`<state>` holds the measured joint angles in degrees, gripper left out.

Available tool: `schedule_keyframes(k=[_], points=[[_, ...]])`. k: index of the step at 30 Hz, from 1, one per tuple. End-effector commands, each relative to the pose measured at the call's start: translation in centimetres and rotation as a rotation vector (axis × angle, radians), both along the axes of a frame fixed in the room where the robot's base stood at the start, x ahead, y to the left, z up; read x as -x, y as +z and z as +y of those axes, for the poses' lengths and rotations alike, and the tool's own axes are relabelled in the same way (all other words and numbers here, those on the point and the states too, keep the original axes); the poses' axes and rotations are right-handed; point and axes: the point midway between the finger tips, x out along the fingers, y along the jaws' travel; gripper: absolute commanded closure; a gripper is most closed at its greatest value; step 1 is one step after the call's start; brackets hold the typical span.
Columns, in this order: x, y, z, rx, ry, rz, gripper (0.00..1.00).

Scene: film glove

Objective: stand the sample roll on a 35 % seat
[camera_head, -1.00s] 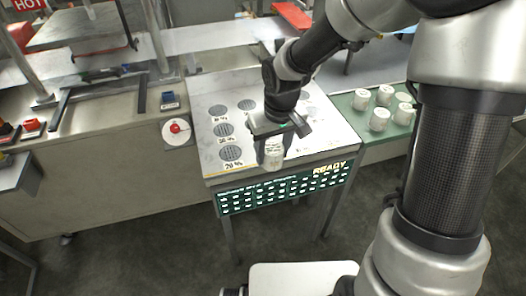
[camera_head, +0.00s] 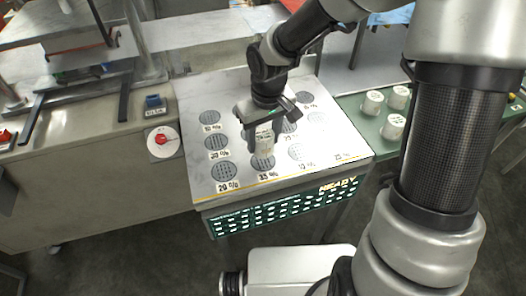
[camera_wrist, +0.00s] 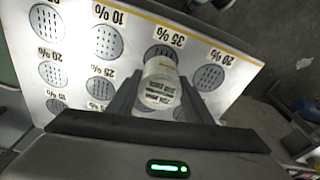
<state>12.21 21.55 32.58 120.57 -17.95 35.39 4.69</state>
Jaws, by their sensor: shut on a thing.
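My gripper (camera_head: 264,128) is shut on the sample roll (camera_head: 264,137), a small white cylinder with a printed label. It holds the roll roughly upright over the front part of the pale seat panel (camera_head: 200,95). The front-row 35 % seat (camera_head: 262,163), a dark round perforated disc, shows just below the roll in the head view. In the wrist view the roll (camera_wrist: 160,85) sits between my two fingers, and the 35 % seat (camera_wrist: 160,52) is partly hidden behind it. I cannot tell how large the gap between roll and panel is.
The 20 % seat (camera_head: 226,172) is left of the 35 % seat and the 10 % seat (camera_head: 297,152) is right. A green surface (camera_head: 358,125) at right bears several white rolls (camera_head: 392,126). A red knob (camera_head: 161,140) is on the bench at left.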

Motion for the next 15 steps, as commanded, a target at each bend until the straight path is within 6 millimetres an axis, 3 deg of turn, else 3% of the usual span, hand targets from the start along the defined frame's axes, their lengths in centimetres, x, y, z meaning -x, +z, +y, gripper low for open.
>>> schedule_keyframes(k=[12,15], points=[[0.1,-4.6,0.0,0.001,0.001,0.002,0.84],[0.0,-4.7,0.0,0.0,0.0,-0.002,0.84]])
